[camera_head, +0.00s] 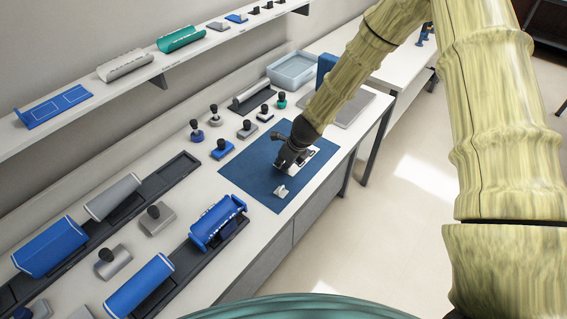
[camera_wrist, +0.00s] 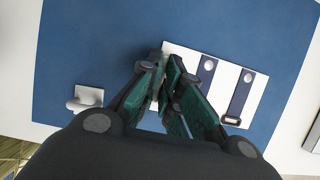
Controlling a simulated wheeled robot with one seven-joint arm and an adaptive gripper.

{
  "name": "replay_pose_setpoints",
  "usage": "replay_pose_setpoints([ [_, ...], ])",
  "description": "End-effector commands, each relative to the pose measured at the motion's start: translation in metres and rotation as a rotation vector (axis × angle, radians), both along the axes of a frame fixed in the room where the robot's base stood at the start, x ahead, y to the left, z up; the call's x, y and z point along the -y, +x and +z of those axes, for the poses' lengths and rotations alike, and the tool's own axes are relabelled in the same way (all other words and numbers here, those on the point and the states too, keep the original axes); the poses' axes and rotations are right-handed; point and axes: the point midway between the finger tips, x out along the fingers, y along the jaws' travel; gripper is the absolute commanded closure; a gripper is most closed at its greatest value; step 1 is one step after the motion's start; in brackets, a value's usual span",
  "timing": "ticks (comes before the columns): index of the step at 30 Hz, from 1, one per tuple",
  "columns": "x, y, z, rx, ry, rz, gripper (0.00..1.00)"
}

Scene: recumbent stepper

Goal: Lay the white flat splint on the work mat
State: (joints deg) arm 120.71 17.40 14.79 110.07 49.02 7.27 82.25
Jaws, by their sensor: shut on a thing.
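The white flat splint (camera_wrist: 228,75) has dark blue straps and lies flat over the blue work mat (camera_wrist: 100,40), at right of centre in the wrist view. In the head view the splint (camera_head: 322,158) is partly hidden behind my gripper (camera_head: 285,168), over the mat (camera_head: 240,172). My gripper also shows in the wrist view (camera_wrist: 162,75), shut at the splint's left end, with a small grey part between its fingertips. I cannot tell whether the splint touches the mat or is just above it.
A small white piece (camera_head: 283,190) sits on the mat near my gripper. Several knob-handled blocks, such as a blue one (camera_head: 221,150), stand left of the mat. A pale blue bin (camera_head: 293,72) is behind. Black racks with blue splints (camera_head: 218,222) fill the near bench.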

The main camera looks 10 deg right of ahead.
Motion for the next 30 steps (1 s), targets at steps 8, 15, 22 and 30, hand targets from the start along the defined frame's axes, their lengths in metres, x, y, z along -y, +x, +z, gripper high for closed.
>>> replay_pose_setpoints([
  [8, 0.0, 0.0001, -0.0015, 0.0, 0.0, 0.0, 1.0],
  [15, 0.0, 0.0001, -0.0015, 0.0, 0.0, 0.0, 0.68],
  [22, -0.0001, 0.0, -0.0016, 0.0, 0.0, 0.0, 0.55],
  [30, -0.0001, 0.0, -0.0016, 0.0, 0.0, 0.0, 0.54],
])
